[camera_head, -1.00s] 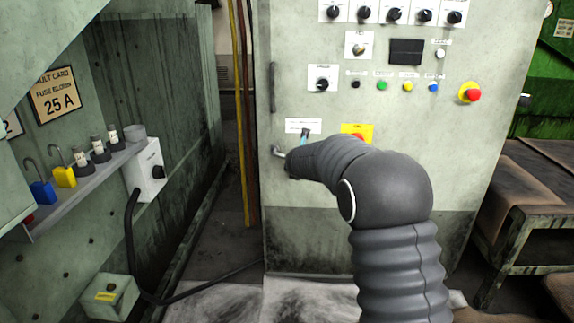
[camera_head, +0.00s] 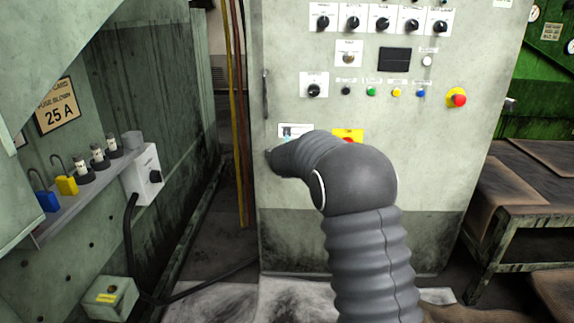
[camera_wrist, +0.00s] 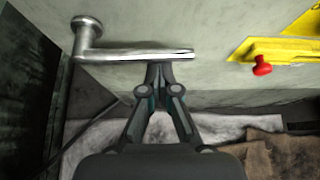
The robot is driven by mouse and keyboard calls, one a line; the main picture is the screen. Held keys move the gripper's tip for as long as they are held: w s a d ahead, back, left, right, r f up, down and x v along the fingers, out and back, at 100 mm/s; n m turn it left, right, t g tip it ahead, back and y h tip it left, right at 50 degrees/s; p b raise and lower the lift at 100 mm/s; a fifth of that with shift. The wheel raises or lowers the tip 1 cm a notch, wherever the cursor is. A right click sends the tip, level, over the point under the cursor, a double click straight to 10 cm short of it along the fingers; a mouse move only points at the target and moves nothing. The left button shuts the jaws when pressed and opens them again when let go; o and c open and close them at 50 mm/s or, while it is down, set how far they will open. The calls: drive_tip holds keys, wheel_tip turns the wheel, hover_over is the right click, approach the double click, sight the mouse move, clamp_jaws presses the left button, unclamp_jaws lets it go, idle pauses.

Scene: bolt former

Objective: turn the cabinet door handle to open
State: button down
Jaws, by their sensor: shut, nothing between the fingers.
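The cabinet door handle (camera_wrist: 130,54) is a metal lever in the wrist view, with its round pivot at the left and its bar level to the right. My gripper (camera_wrist: 158,66) is shut and empty, with its fingertips right by the lower side of the bar toward its free end. I cannot tell whether they touch it. In the head view the cabinet (camera_head: 400,180) is a pale panel and its door looks closed. My arm hides the gripper and nearly all of the lever there.
A red knob on a yellow plate (camera_wrist: 288,50) lies right of the handle. A shelf with padlocks and fuses (camera_head: 100,175) stands at the left. A worn bench (camera_head: 525,200) stands at the right. A black cable crosses the floor.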

wheel_tip(320, 180, down, 4)
drive_tip(key=b, duration=0.4)
drive_tip(key=v, duration=1)
drive_tip(key=shift+s, duration=0.5)
drive_tip(key=shift+d, duration=0.1)
